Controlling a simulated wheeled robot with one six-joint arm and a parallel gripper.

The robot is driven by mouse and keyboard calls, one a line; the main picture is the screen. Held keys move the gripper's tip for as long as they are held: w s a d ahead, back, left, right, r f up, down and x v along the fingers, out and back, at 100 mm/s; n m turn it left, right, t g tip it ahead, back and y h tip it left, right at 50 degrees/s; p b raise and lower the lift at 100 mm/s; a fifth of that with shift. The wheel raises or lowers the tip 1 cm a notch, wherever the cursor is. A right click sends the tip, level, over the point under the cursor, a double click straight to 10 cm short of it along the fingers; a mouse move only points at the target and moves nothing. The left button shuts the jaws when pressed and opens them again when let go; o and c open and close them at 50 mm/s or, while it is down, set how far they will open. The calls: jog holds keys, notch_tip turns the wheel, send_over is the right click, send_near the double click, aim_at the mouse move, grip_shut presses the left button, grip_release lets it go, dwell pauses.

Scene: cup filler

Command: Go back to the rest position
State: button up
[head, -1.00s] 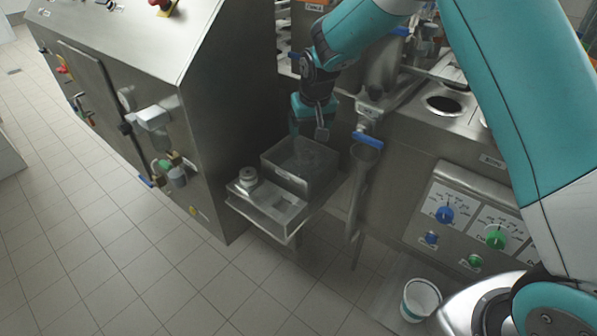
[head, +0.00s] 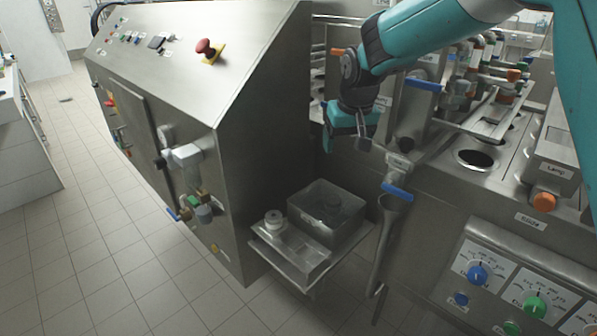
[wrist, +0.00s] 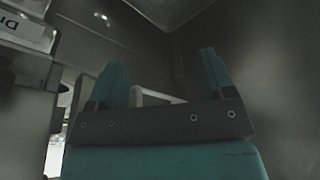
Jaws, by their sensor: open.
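My gripper (head: 345,146) hangs from the teal arm in the head view, its fingers pointing down. It is above and slightly behind the steel bin (head: 349,232), with a gap between them. In the wrist view the two teal fingers of my gripper (wrist: 163,76) stand wide apart with nothing held between them. The bin holds a dark round shape that I cannot make out clearly.
A tall steel cabinet (head: 225,100) with a red knob (head: 206,47) stands close left of my gripper. A filling machine with a control panel (head: 505,285) and a blue-handled valve (head: 397,192) is on the right. Tiled floor (head: 120,230) lies open at left.

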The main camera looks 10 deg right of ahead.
jog(key=s+a+r+n+g+y+p, duration=0.1)
jog(key=s+a+r+n+p, duration=0.1)
jog(key=s, duration=0.9)
jog(key=s+a+r+n+g+y+p, duration=0.1)
jog(key=s+r, duration=0.4)
jog(key=s, duration=0.7)
jog(key=s+a+r+n+g+y+p, duration=0.1)
jog(key=s+a+r+n+y+p, duration=0.1)
jog(key=s, duration=0.9)
jog(key=shift+s+a+r+n+p, duration=0.3)
jog(key=shift+a+r+n, duration=0.1)
jog(key=shift+r+n, duration=0.45)
